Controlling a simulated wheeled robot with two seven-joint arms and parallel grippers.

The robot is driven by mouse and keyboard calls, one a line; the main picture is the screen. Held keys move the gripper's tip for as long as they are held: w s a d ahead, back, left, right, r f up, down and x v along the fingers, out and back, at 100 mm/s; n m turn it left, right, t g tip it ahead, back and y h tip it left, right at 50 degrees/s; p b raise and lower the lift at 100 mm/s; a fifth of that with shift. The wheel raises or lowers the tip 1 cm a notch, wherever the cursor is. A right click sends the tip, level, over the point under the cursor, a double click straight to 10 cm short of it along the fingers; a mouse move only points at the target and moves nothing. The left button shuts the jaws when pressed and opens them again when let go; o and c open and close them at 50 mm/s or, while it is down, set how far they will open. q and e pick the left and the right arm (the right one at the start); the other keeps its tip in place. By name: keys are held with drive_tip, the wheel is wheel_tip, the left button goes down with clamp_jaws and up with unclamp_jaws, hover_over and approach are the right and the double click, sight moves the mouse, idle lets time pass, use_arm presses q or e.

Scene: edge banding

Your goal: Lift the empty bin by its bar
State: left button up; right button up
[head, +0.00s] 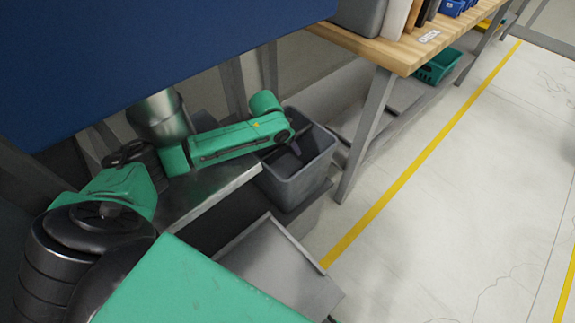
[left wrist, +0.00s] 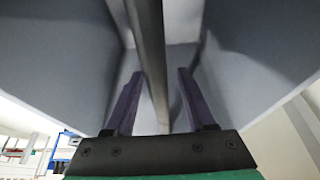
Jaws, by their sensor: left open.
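The bin (head: 292,183) is a grey open-topped box on a low dark support under the bench, and no contents show in the part I can see. My left gripper (head: 295,150) reaches down into its mouth. In the left wrist view, the gripper (left wrist: 160,75) is open, with a dark finger on each side of the bin's grey bar (left wrist: 152,60). The bar runs lengthwise between the fingers, with a gap visible on both sides. The bin's pale walls (left wrist: 250,65) rise on both sides. The bar is not clear in the head view. My right gripper is out of view.
A wooden-topped bench (head: 400,52) with a metal leg (head: 365,135) stands just right of the bin. A metal shelf edge (head: 210,190) lies under my forearm, and a grey sloped panel (head: 275,265) is in front. A green bin (head: 437,66) sits farther back. The floor at right is clear.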

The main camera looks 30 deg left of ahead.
use_arm(q)
clamp_jaws()
idle(1.6)
